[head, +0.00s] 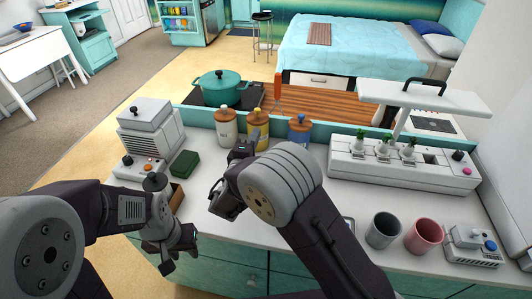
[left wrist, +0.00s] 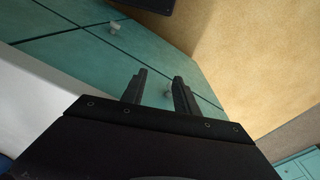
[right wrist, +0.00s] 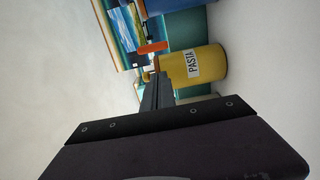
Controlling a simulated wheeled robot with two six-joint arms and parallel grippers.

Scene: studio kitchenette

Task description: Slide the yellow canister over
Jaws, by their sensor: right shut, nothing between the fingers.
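The yellow canister (head: 257,126) stands upright near the back of the counter, between a white canister (head: 226,127) and a blue canister (head: 299,130). In the right wrist view the yellow canister (right wrist: 198,66) shows a white PASTA label. My right gripper (head: 242,150) is shut and empty, just in front of the yellow canister. Its fingers (right wrist: 157,76) overlap the canister's top end in the right wrist view; I cannot tell if they touch. My left gripper (head: 181,252) is open and empty at the counter's front edge, and its fingers (left wrist: 160,82) point down past teal cabinet fronts.
A green box (head: 184,163) and a white appliance (head: 150,128) are to the left. A white planter rack (head: 400,165) stands right of the canisters. Grey and pink mugs (head: 383,231) (head: 424,236) stand at the front right. The counter's middle is mostly bare.

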